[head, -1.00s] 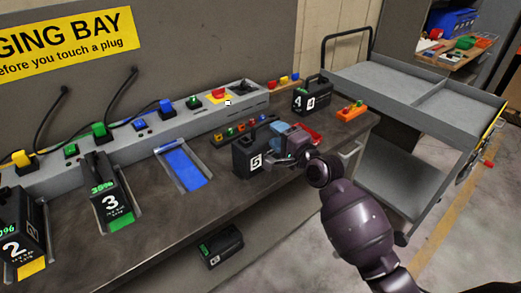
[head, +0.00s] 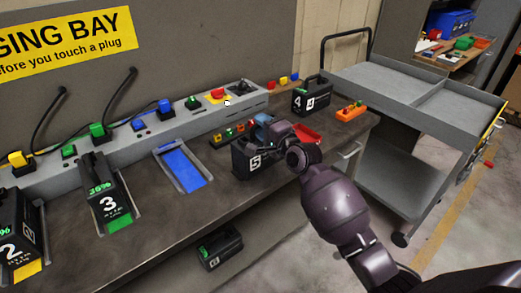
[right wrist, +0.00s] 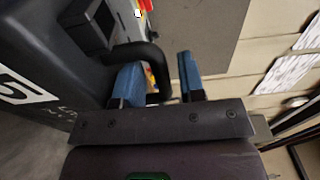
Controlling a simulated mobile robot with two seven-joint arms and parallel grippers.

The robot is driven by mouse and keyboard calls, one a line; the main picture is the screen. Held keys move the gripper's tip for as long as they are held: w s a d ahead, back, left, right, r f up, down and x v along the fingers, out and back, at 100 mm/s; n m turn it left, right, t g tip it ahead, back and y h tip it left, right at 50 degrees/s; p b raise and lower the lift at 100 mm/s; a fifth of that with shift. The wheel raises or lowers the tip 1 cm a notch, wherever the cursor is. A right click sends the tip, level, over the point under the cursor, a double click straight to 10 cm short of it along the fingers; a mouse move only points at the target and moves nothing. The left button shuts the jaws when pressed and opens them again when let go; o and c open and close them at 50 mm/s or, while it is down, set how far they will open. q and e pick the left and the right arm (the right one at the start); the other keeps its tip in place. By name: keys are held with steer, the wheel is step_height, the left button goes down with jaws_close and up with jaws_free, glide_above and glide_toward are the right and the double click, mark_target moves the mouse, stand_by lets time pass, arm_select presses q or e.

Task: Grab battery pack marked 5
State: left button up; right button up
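The battery pack marked 5 (head: 243,163) is a black box with a white label, upright on the bench. In the right wrist view its dark body (right wrist: 50,55) fills the left side and its black handle (right wrist: 150,58) arches up from it. My right gripper (head: 268,128) is at the top of this pack. In the right wrist view its two blue fingers (right wrist: 160,82) are apart, with part of the handle between them and a gap beside the right finger. The gripper hides part of the pack's top in the head view. My left gripper is not in view.
Packs marked 3 (head: 103,190) and 2 (head: 12,240) stand left; pack 4 (head: 312,97) stands behind right. A blue empty slot (head: 182,170), a red tray (head: 306,134) and an orange block (head: 351,111) are nearby. Another pack (head: 218,248) sits below the bench. A grey cart (head: 400,85) stands right.

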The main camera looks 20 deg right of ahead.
jaws_close()
stand_by(1.1)
steer(key=shift+r, duration=0.15)
